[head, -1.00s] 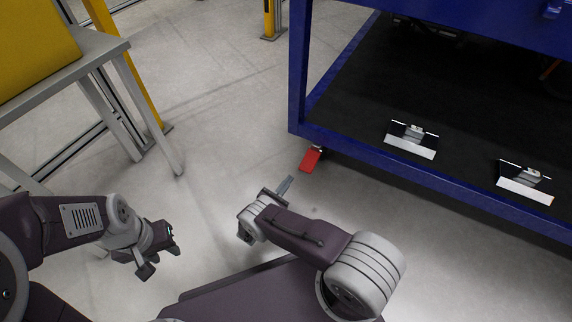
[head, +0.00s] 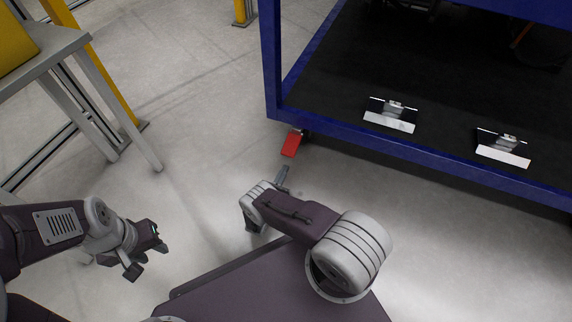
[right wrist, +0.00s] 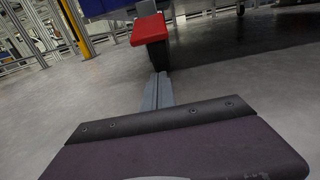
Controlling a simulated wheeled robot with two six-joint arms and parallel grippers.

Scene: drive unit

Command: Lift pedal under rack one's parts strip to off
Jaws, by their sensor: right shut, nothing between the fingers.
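The red pedal (head: 291,144) sticks out below the near left corner of the blue rack (head: 340,134), low over the floor. My right gripper (head: 283,174) is shut and empty, its narrow grey fingers pointing at the pedal with a small gap in the head view. In the right wrist view the pedal (right wrist: 149,29) appears ahead of and just above the shut fingertips (right wrist: 160,77); whether they touch or reach under it cannot be told. My left gripper (head: 148,260) is off to the left over bare floor, its fingers apart and empty.
Two black-and-white brackets (head: 390,115) (head: 503,149) sit on the rack's black deck. A grey table (head: 62,50) with a yellow item (head: 15,42) stands at the left. A yellow post (head: 241,12) stands behind. Floor between table and rack is clear.

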